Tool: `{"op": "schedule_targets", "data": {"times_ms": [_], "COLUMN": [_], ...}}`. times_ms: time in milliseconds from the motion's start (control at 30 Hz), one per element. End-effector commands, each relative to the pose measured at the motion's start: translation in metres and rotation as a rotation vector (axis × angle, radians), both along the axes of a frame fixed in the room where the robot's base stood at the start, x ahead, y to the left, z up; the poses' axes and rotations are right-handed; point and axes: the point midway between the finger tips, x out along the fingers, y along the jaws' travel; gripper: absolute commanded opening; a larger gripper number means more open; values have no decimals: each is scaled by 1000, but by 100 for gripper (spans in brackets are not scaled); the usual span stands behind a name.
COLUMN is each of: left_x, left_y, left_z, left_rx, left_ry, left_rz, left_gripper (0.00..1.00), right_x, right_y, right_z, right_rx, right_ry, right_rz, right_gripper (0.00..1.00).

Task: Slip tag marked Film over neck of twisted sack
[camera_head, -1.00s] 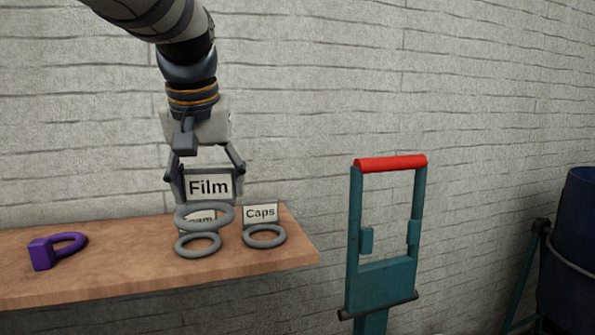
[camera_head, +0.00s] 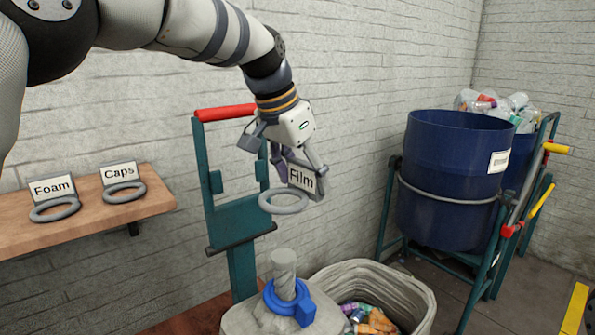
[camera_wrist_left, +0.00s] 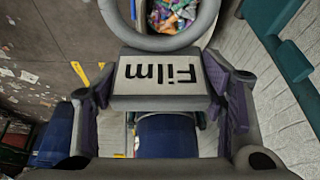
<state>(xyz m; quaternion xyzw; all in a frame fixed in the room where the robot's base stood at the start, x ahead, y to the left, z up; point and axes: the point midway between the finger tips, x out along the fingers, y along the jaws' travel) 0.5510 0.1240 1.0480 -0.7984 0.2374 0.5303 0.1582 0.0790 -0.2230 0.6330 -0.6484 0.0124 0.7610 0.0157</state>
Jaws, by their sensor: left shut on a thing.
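My left gripper (camera_head: 303,180) is shut on the white plate of the Film tag (camera_head: 300,177). The tag's grey ring (camera_head: 283,211) sticks out level below the plate. In the left wrist view the Film plate (camera_wrist_left: 160,74) sits between the two fingers, upside down, with its ring (camera_wrist_left: 113,22) at the top edge. The twisted sack (camera_head: 245,320) stands at the bottom of the head view. Its pale twisted neck (camera_head: 284,265) points up, below the ring in the picture and apart from it. A blue clip loop (camera_head: 283,307) is around the neck's base. My right gripper is out of view.
The Foam tag (camera_head: 52,188) and Caps tag (camera_head: 119,174) stand on a wooden shelf (camera_head: 158,205) at left. A teal frame with a red handle (camera_head: 226,112) stands behind the sack. An open bag of litter (camera_head: 420,305) and blue drums (camera_head: 450,190) are at right.

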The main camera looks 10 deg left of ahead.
Motion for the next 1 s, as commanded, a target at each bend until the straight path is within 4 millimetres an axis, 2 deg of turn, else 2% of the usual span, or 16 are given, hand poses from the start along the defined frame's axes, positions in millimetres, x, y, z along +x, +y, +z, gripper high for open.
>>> {"op": "schedule_targets", "data": {"times_ms": [1000], "left_x": [0], "left_y": [0], "left_z": [-95], "left_rx": [0], "left_ry": [4], "left_rz": [2], "left_gripper": [43], "right_x": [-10], "right_y": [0], "right_z": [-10], "right_rx": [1], "right_ry": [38], "right_rz": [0], "right_gripper": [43]}}
